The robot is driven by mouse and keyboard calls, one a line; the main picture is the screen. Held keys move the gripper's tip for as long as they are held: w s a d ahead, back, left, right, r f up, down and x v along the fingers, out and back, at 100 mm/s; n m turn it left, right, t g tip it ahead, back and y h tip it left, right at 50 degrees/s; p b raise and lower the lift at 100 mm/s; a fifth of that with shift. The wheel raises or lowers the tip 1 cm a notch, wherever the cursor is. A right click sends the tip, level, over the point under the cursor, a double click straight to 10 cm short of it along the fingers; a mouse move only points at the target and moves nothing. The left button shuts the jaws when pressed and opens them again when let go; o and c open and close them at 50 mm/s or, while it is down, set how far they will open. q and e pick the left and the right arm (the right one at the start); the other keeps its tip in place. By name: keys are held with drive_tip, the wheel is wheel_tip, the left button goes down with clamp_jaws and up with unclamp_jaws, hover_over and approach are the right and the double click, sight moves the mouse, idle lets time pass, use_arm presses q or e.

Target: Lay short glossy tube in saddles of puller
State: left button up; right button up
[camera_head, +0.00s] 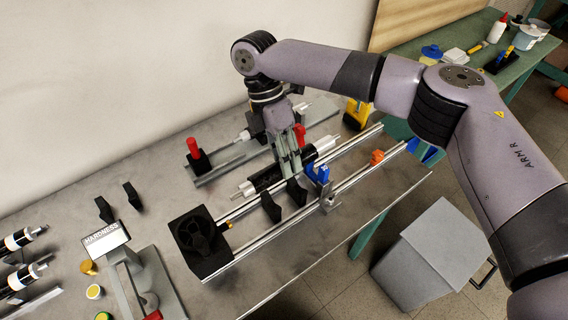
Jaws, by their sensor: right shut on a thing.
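My right gripper (288,165) reaches down from above and is shut on a dark tube (264,179) with pale, thin ends, near its middle. The tube lies slantwise, roughly parallel to the rails, behind the puller. The puller (247,204) has two long silver rails, a black end block (199,243), a blue clamp (318,174) and an orange knob (377,157). Two black saddles, one nearer the block (270,207) and one farther along (297,192), stand between the rails, in front of the tube. The tube appears outside the saddles; its height is unclear. My left gripper is out of view.
A second rail fixture with a red handle (194,148) stands behind. A hardness tester (108,242), two black pads and several banded tubes (22,238) lie left. A grey bin (432,255) stands on the floor, right of the bench.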

drive_tip(key=shift+w+f+b, duration=0.2)
drive_tip(key=shift+f+b, duration=0.15)
drive_tip(key=shift+f, duration=0.3)
drive_tip(key=shift+f+b, duration=0.3)
drive_tip(key=shift+b, duration=0.05)
drive_tip(key=f+b, duration=0.5)
drive_tip(key=shift+w, duration=0.2)
drive_tip(key=shift+f, duration=0.1)
wheel_tip(320, 180, down, 2)
drive_tip(key=b, duration=0.3)
drive_tip(key=shift+f, duration=0.15)
